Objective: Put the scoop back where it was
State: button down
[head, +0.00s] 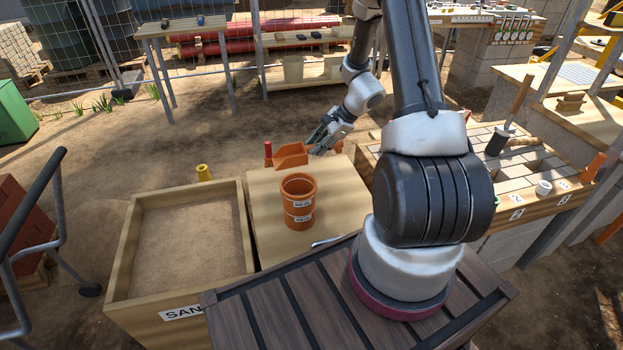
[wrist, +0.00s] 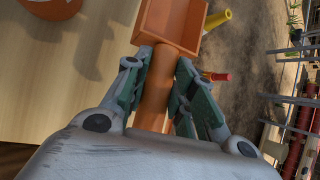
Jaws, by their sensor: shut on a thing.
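The orange scoop (head: 291,155) is held up over the back part of the wooden table (head: 262,222) in the head view. My gripper (head: 322,146) is shut on its handle. In the wrist view my gripper (wrist: 167,82) has its two green-padded fingers on either side of the round orange handle, and the scoop's tray (wrist: 172,22) points away from me. I cannot tell the exact gap between scoop and tabletop.
Stacked orange pots (head: 298,202) with white labels stand on the table. A wooden sand box (head: 185,240) adjoins at the left. A yellow object (head: 204,172) and a red-topped one (head: 268,150) are near the table's back edge. A brick-patterned bench (head: 510,175) is at right.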

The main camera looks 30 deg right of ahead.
notch_tip(320, 180, down, 10)
jog(key=shift+f, duration=0.1)
dwell(0.4)
jog(key=c, duration=1.2)
grip_release()
